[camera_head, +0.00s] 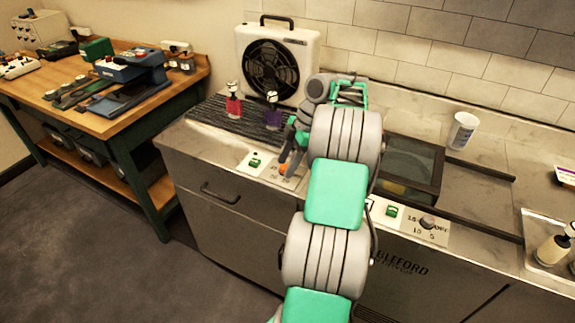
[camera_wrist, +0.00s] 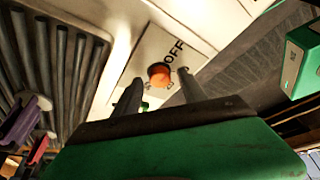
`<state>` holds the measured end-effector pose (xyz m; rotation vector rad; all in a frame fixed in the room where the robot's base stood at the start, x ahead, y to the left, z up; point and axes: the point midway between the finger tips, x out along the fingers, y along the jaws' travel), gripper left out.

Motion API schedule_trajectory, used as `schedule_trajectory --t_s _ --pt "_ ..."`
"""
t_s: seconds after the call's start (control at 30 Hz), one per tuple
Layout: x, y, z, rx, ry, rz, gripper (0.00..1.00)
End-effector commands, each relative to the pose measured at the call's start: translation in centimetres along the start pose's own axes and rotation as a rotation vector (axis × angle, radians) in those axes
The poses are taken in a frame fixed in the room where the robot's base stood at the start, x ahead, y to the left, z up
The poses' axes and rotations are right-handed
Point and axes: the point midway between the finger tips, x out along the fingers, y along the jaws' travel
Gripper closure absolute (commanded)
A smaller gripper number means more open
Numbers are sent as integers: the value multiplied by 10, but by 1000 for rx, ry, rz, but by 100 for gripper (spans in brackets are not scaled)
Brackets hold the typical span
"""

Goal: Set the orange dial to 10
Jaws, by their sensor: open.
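The orange dial (camera_head: 283,168) sits on a pale label plate on the front part of the counter, partly hidden by my gripper in the head view. In the wrist view the orange dial (camera_wrist: 159,75) shows as a round knob beside the printed word OFF. Other marks around it are small or covered, so I cannot read its setting. My gripper (camera_wrist: 158,92) is open, with one dark finger on each side of the dial in the picture. I cannot tell whether either finger touches it. In the head view my gripper (camera_head: 292,158) is over the plate.
A green switch (camera_head: 255,162) is left of the dial. Red (camera_head: 233,104) and purple (camera_head: 272,110) bottles stand on the ribbed rack behind, before a fan (camera_head: 276,62). A grey knob (camera_head: 428,221) is further right. A white cup (camera_head: 462,130) stands on the counter.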

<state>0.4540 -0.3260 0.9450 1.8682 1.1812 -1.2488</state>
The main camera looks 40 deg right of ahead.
Motion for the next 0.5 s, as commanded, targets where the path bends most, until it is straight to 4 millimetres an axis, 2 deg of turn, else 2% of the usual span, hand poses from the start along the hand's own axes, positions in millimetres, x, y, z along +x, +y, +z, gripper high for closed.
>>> schedule_trajectory --t_s 0.07,0.5 --pt "0 0 0 0 0 0 52" --pt "0 0 -1 -1 0 0 88"
